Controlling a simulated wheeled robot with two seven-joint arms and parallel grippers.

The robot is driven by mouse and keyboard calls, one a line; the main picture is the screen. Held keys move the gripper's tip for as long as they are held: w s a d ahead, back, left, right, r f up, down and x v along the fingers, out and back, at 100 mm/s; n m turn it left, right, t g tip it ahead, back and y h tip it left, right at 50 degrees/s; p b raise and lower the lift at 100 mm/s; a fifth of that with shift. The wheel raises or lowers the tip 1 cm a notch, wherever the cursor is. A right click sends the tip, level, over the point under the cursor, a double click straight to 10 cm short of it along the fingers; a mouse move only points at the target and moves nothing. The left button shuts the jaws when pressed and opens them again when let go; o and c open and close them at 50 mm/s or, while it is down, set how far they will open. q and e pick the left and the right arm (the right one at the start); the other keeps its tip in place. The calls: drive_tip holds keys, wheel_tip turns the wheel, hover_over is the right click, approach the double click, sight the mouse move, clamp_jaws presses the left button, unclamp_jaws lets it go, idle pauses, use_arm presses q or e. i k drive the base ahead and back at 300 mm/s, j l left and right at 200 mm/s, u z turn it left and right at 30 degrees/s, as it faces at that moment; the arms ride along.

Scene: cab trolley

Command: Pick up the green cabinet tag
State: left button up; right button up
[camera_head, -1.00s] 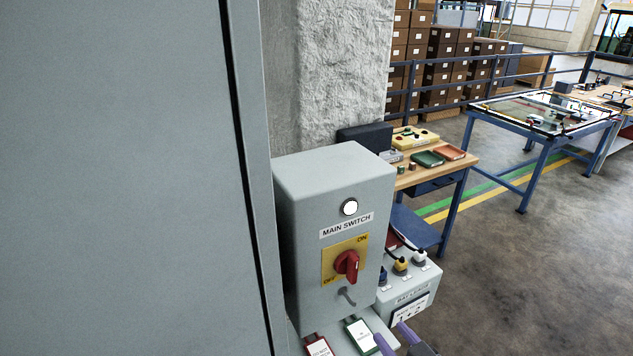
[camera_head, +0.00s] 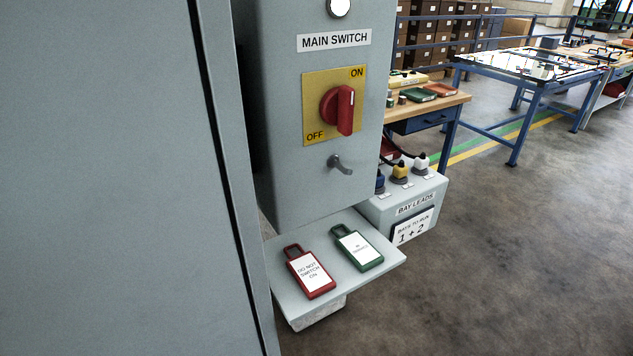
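The green cabinet tag (camera_head: 357,247) lies flat on a small grey shelf (camera_head: 378,275) below the main switch box. It has a white label and a loop at its upper end. A red tag (camera_head: 311,272) reading "DO NOT SWITCH ON" lies on the same shelf, to the left of the green one and apart from it. Neither of my grippers shows in the head view now.
The main switch box (camera_head: 292,180) stands above the shelf, with a red rotary knob (camera_head: 338,108) and a small hook (camera_head: 341,164). A tall grey cabinet (camera_head: 100,180) fills the left. The bay leads box (camera_head: 425,192) is right of the shelf. Open floor lies at right.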

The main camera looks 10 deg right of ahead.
sight(361, 253)
drive_tip(key=i+l+u, duration=0.3)
drive_tip(key=l+u, duration=0.15)
drive_tip(key=l, duration=0.4)
drive_tip(key=i+l+u, duration=0.15)
drive_tip(key=l+u, duration=0.3)
drive_tip(key=l, duration=0.45)
drive_tip(key=l+u, duration=0.45)
drive_tip(key=l, duration=0.45)
